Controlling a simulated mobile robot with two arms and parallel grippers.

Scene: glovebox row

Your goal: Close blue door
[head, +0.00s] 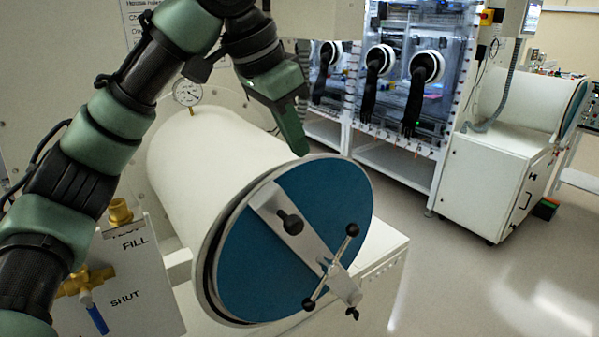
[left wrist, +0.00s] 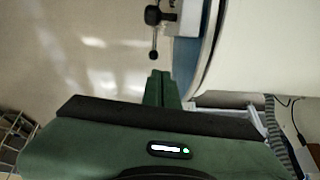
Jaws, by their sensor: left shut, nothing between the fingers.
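The blue door (head: 325,195) is a round disc with a white rim and a metal crossbar (head: 270,215). It sits against the open end of the white cylinder (head: 205,160), with a dark line along its left edge; I cannot tell whether it is fully seated. A spoked handle (head: 331,268) with black knobs is on the crossbar. My left gripper (head: 298,150) is shut and empty, pointing down by the door's upper edge. In the left wrist view its fingers (left wrist: 162,88) are beside the door's edge (left wrist: 208,45); contact is unclear. My right gripper is not in view.
A pressure gauge (head: 187,92) stands on top of the cylinder. A valve panel (head: 125,275) with brass fittings is at the lower left. Gloveboxes (head: 395,75) and another white cylinder (head: 515,97) stand behind. The floor (head: 470,275) at the right is clear.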

